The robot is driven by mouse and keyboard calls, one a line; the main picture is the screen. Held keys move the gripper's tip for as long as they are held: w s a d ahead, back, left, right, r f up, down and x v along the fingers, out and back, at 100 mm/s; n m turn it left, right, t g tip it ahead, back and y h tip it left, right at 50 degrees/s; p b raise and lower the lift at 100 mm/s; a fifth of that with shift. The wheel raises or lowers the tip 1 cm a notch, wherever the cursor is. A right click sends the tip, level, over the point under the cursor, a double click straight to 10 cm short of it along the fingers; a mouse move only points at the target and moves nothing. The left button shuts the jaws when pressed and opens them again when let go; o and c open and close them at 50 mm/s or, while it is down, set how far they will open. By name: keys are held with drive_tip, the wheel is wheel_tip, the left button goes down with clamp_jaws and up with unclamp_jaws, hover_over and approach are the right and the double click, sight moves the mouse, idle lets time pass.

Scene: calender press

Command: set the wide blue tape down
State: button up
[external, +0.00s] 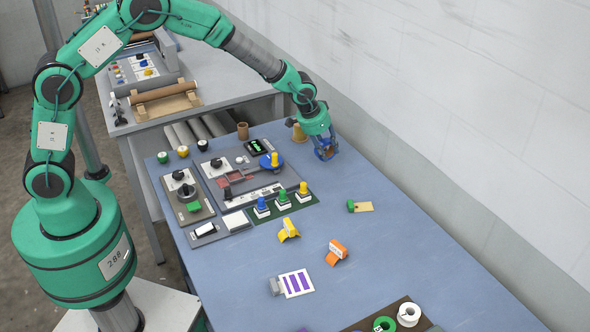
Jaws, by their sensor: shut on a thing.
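My gripper (326,152) is at the back right of the blue table, close to the wall side, pointing down. It is shut on the wide blue tape (324,154), which shows as a small blue ring shape at the fingers. The fingers partly hide the tape. The tape is low over the table top, and I cannot tell whether it touches it.
A brown board (428,323) with a white roll (408,313) and a green roll (384,325) lies at the front. A tan cone-like piece (299,133) stands left of my gripper.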

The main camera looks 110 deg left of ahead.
drive_tip(key=shift+f+b, duration=0.4)
drive_tip(key=shift+f, duration=2.05)
drive_tip(key=shift+f, duration=0.15)
drive_tip(key=o, duration=1.1)
drive_tip(key=shift+o, duration=0.2)
drive_tip(key=p+v, duration=0.1)
drive_tip(key=v, duration=1.1)
drive_tip(key=shift+p, duration=0.4)
drive_tip(key=shift+a, duration=0.1)
drive_tip(key=shift+r, duration=0.25)
